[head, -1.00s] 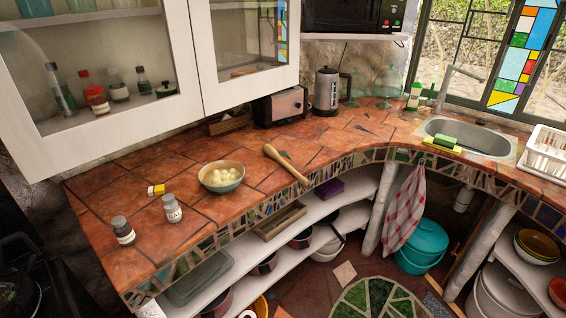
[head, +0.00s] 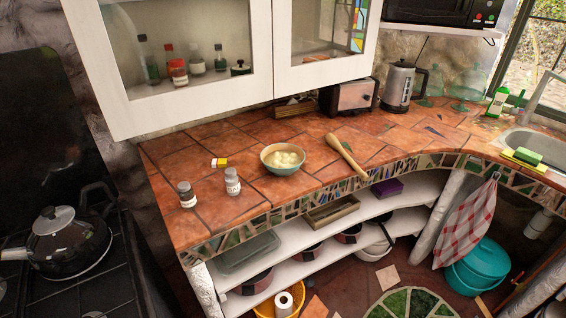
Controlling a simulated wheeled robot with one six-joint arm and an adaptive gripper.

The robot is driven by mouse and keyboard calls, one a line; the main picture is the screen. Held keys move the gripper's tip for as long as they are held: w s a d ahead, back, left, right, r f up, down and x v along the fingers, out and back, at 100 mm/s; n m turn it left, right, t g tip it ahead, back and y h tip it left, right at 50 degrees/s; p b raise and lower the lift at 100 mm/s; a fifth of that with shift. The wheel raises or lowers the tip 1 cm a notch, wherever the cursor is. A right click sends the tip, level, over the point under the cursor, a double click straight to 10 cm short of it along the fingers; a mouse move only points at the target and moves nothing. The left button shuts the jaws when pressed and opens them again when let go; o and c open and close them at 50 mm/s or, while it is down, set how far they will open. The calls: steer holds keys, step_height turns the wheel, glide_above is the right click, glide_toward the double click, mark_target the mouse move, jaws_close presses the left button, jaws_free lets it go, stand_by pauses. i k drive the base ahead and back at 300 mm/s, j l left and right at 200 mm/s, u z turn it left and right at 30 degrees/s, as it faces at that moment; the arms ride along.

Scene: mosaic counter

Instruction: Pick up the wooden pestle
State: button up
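The wooden pestle (head: 346,155) lies on the terracotta-tiled counter (head: 240,205), to the right of a bowl. My gripper does not show in the head view.
Two small jars (head: 232,182) and a yellow-capped item (head: 219,162) stand farther left. A toaster (head: 350,96) and kettle (head: 399,87) stand behind. A white cabinet (head: 190,105) overhangs the counter. A stove (head: 60,260) is at left.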

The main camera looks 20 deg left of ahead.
mark_target(331, 140)
steer(key=i+z, duration=0.3)
steer(key=i, duration=0.4)
steer(key=i+j+z, duration=0.1)
steer(key=i+z, duration=0.2)
steer(key=i, duration=0.35)
